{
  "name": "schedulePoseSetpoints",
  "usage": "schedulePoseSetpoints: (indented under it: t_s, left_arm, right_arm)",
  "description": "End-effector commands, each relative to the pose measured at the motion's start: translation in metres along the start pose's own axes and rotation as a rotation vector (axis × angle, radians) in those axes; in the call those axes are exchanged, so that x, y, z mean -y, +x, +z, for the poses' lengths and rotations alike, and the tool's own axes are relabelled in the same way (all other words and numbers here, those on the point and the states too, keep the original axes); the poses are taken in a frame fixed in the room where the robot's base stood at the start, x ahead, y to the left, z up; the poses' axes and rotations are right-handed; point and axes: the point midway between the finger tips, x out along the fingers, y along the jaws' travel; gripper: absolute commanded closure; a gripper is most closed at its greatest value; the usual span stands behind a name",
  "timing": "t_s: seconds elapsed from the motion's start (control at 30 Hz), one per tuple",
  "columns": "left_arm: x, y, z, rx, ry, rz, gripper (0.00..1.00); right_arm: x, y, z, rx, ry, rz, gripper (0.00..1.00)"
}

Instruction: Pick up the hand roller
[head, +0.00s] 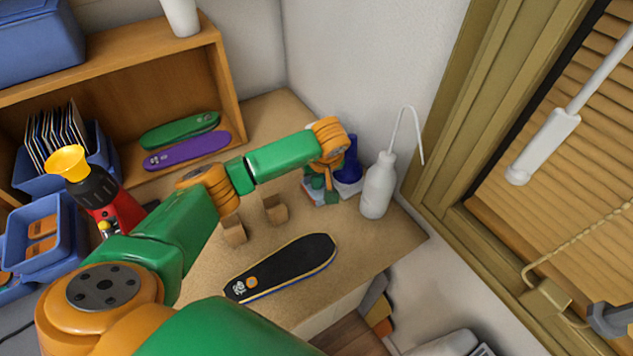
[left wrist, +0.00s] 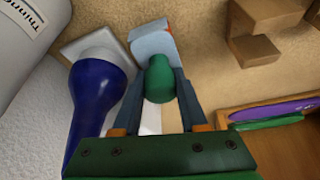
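My left gripper (head: 322,190) reaches down at the back of the workbench, beside a blue-handled tool and a white bottle. In the left wrist view, its two fingers (left wrist: 160,78) are apart, one on each side of a green rounded handle (left wrist: 160,82). This handle appears to belong to the hand roller, with a light blue and white part (left wrist: 152,42) beyond it. A small gap seems to show beside the handle; firm contact is not visible. The roller is largely hidden by the gripper in the head view. My right gripper is not in view.
The blue-handled tool (head: 350,165) stands close by, next to the white bottle (head: 378,186). Two wooden blocks (head: 275,209) and a black insole (head: 285,268) are on the workbench (head: 385,243). A wooden shelf (head: 226,80) stands behind, with green and purple insoles.

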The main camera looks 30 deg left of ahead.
Motion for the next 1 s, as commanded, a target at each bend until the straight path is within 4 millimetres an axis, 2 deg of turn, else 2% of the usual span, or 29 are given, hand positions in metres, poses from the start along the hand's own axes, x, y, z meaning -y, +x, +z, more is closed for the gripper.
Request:
schedulePoseSetpoints:
  t_s: [0.4, 0.57, 0.67, 0.83, 0.9, 1.0]
  left_arm:
    - [-0.001, -0.001, -0.001, -0.002, -0.001, 0.002, 1.0]
    - [-0.001, -0.008, -0.005, -0.005, -0.002, 0.005, 1.0]
    - [-0.001, -0.022, -0.011, -0.008, -0.002, 0.006, 1.0]
    - [0.005, -0.079, 0.005, -0.011, 0.004, 0.009, 1.0]
    - [0.009, -0.111, 0.008, -0.012, 0.005, 0.006, 1.0]
    - [0.014, -0.134, 0.033, -0.013, 0.007, 0.007, 1.0]
  right_arm:
    - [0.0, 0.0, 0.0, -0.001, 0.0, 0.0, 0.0]
    - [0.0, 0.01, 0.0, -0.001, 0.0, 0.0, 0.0]
    - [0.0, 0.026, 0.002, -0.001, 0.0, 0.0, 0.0]
    - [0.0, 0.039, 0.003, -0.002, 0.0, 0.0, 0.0]
    - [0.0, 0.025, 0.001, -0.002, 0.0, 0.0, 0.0]
    - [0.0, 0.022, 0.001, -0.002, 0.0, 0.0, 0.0]
